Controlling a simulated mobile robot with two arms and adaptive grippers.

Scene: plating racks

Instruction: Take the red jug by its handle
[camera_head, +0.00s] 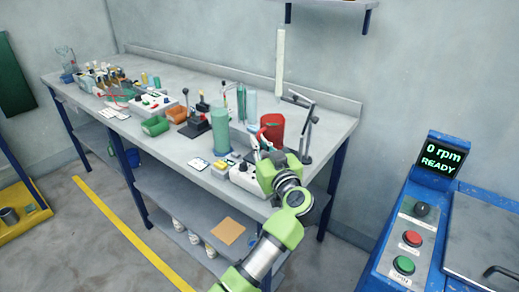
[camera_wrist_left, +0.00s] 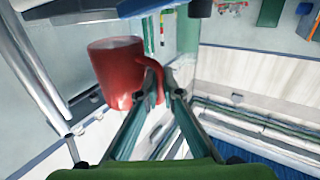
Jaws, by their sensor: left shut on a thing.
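The red jug (camera_head: 273,126) stands upright on the grey workbench near its right end. In the left wrist view the jug (camera_wrist_left: 117,70) is left of the fingers, and its curved handle (camera_wrist_left: 156,72) reaches between the fingertips. My left gripper (camera_head: 259,147) is at the front left side of the jug. In the left wrist view the left gripper (camera_wrist_left: 162,97) is shut on the handle. The lower end of the handle is partly hidden by the fingers. My right gripper is in neither view.
A green cylinder (camera_head: 221,131) stands left of the jug, with a pale blue one (camera_head: 251,105) behind. A dark jointed stand (camera_head: 308,130) is close on the right. A white box (camera_head: 245,177) lies in front. A blue machine (camera_head: 420,220) is at right.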

